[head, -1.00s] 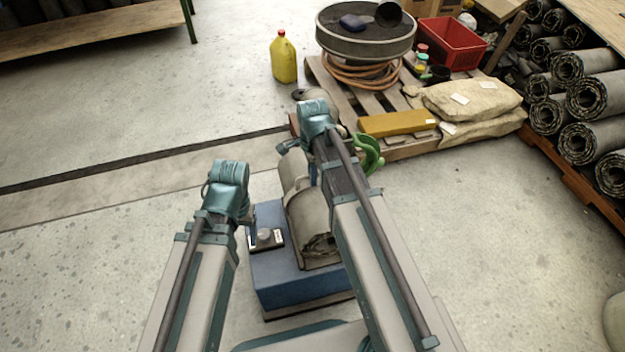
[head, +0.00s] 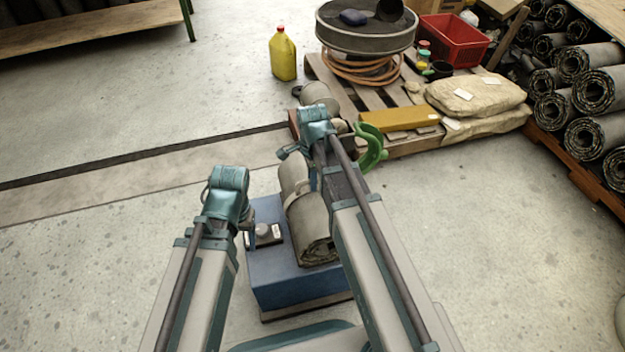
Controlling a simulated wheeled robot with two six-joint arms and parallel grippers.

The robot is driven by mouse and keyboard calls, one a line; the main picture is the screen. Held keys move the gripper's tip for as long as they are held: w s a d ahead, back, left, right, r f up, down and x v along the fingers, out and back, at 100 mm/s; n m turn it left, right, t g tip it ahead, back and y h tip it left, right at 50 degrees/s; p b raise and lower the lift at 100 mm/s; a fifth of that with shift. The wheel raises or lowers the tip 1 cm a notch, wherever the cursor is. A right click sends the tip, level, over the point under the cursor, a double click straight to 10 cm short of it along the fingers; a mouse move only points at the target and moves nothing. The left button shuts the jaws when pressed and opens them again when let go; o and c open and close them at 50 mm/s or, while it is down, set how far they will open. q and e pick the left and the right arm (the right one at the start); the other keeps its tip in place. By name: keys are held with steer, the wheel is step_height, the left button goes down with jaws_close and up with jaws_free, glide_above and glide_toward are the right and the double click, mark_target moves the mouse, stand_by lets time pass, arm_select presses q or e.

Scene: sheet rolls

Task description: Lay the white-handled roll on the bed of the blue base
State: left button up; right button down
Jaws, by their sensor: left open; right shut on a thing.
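The blue base (head: 283,290) stands on the floor in front of me, with a small panel and knob (head: 263,234) at its left. A grey-beige roll (head: 312,228) lies lengthwise over the base's bed, its coiled end towards me. I cannot tell whether it rests fully on the bed. A pale handle shows near its middle, partly hidden by my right arm. My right gripper (head: 314,180) is shut on the roll at that handle, its fingers mostly hidden. My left gripper (head: 246,226) is open and empty, left of the roll near the panel.
A pallet (head: 346,98) with a drum, hose, red crate and sacks stands beyond. A yellow jug (head: 283,55) stands at the back.

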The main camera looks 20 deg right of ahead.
steer(key=shift+f, duration=0.45)
steer(key=shift+f+b, duration=0.25)
steer(key=shift+b, duration=0.15)
steer(key=c, duration=0.8)
jaws_free()
steer(key=shift+c, duration=0.2)
steer(key=shift+r, duration=0.1)
step_height(320, 180, up, 12)
steer(key=p, duration=1.2)
steer(key=shift+r+p, duration=0.2)
steer(key=shift+p, duration=0.1)
